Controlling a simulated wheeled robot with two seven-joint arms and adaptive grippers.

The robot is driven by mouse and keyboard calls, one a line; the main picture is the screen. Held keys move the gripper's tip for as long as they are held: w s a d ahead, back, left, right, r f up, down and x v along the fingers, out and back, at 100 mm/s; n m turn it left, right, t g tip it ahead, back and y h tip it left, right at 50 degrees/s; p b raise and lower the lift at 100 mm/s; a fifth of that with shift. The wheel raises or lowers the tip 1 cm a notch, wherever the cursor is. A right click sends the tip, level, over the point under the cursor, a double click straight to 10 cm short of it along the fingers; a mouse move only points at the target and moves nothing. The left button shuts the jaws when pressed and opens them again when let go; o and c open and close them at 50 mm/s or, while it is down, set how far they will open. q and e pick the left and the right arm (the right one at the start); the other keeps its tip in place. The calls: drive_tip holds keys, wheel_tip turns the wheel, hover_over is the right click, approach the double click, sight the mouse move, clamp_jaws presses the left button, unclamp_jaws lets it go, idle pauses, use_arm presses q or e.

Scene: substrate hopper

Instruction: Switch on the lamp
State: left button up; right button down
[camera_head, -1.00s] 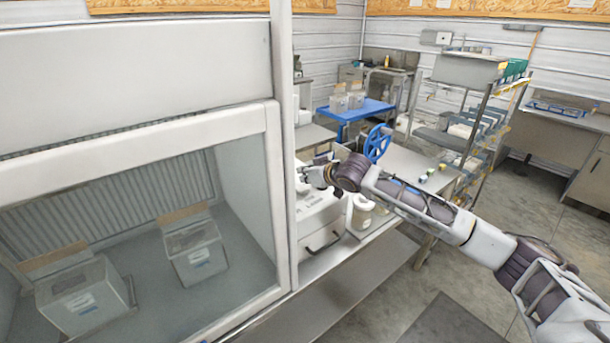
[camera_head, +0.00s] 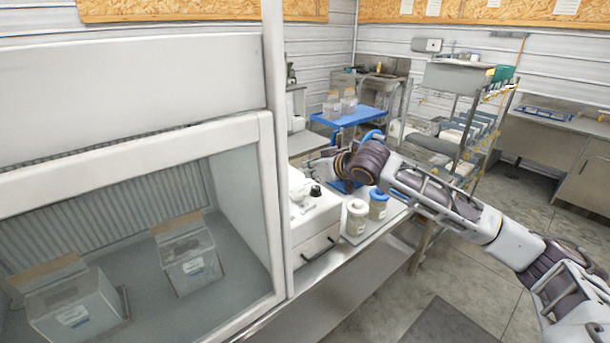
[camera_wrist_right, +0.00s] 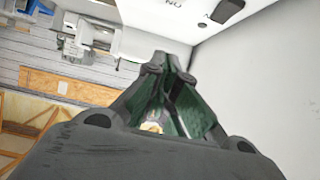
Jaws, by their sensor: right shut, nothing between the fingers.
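I cannot pick out a lamp for certain. A white boxy device (camera_head: 315,218) with a black knob (camera_head: 315,190) and a dark front handle stands on the bench, right beside the glass-fronted cabinet. My right gripper (camera_head: 312,168) is above the back of this device, partly hidden by its own wrist. In the right wrist view its fingers (camera_wrist_right: 165,62) meet at the tips, shut and empty. Ahead of them is a white panel (camera_wrist_right: 165,18) with dark lettering, a black switch-like part (camera_wrist_right: 228,10) and a small dark round spot (camera_wrist_right: 202,25). The fingertips look apart from these. My left gripper is out of view.
The cabinet's white frame post (camera_head: 276,170) rises close to the left of my right gripper. Two lidded jars, one white-topped (camera_head: 357,218) and one blue-topped (camera_head: 378,205), stand under my right arm. A blue table (camera_head: 345,117) and shelf rack (camera_head: 455,120) are behind.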

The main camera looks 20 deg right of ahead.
drive_tip(key=shift+s+d+r, duration=0.3)
drive_tip(key=shift+s+r, duration=0.35)
drive_tip(key=shift+r, duration=0.05)
drive_tip(key=shift+s, duration=0.1)
